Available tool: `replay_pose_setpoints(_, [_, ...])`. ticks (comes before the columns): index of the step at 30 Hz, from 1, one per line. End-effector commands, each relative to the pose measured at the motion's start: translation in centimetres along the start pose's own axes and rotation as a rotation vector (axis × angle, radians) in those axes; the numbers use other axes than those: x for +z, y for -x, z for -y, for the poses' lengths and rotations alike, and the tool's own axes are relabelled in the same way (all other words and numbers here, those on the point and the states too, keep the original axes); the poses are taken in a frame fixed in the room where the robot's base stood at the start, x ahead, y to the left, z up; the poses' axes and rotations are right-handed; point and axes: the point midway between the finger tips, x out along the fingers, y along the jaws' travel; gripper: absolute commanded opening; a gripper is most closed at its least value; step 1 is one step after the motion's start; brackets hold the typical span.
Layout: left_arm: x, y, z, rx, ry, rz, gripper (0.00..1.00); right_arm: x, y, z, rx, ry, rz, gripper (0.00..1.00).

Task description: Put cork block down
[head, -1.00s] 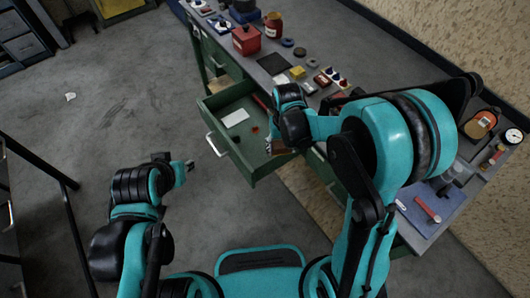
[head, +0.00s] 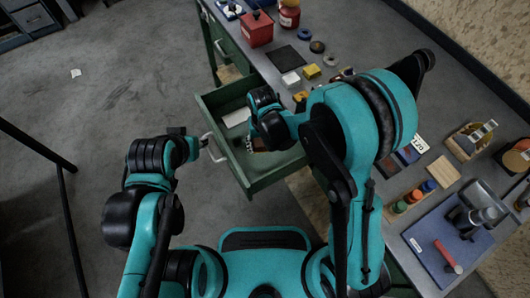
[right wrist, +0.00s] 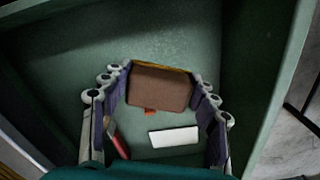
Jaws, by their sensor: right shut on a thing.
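The cork block (right wrist: 158,88) is a brown block with a yellowish edge. In the right wrist view it sits between the two fingers of my right gripper (right wrist: 160,80), which is shut on it. The open green drawer (right wrist: 105,55) lies below it. In the head view my right gripper (head: 250,145) is inside the open drawer (head: 262,178), and the block shows only in part beside it. I cannot tell whether the block touches the drawer floor. My left gripper (head: 204,142) is close to the drawer's handle (head: 212,152); its jaws are too small to read.
A white flat piece (right wrist: 174,137), a red item (right wrist: 118,142) and a small orange-red piece lie in the drawer. The workbench top holds a red box (head: 256,30), a blue mat (head: 430,245), a thin wooden block (head: 436,171) and several small items. Open floor lies left.

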Motion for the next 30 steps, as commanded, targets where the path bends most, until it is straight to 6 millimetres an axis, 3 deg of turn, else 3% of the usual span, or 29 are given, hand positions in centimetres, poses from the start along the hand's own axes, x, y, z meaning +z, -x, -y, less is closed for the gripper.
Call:
replay_pose_setpoints(1, [0.6, -0.7, 0.0, 0.0, 0.0, 0.0, 0.33, 0.0, -1.5, 0.0, 0.0, 0.0, 0.0, 0.23])
replay_pose_setpoints(3, [0.8, -1.1, 0.0, 0.0, 0.0, 0.0, 0.33, 0.0, -2.7, 0.0, 0.0, 0.0, 0.0, 0.23])
replay_pose_setpoints(10, [1.2, -1.7, 0.0, 0.0, 0.0, 0.0, 0.33, 0.0, -4.6, 0.0, 0.0, 0.0, 0.0, 0.23])
replay_pose_setpoints(16, [2.1, -2.8, 0.0, 0.0, 0.0, 0.0, 0.33, 0.0, -7.5, 0.0, 0.0, 0.0, 0.0, 0.23])
replay_pose_setpoints(28, [2.2, -3.1, 0.0, 0.0, 0.0, 0.0, 0.33, 0.0, -8.0, 0.0, 0.0, 0.0, 0.0, 0.23])
replay_pose_setpoints(29, [2.2, -3.1, 0.0, 0.0, 0.0, 0.0, 0.33, 0.0, -7.9, 0.0, 0.0, 0.0, 0.0, 0.65])
replay_pose_setpoints(30, [2.2, -3.0, 0.0, 0.0, 0.0, 0.0, 0.33, 0.0, -7.8, 0.0, 0.0, 0.0, 0.0, 0.75])
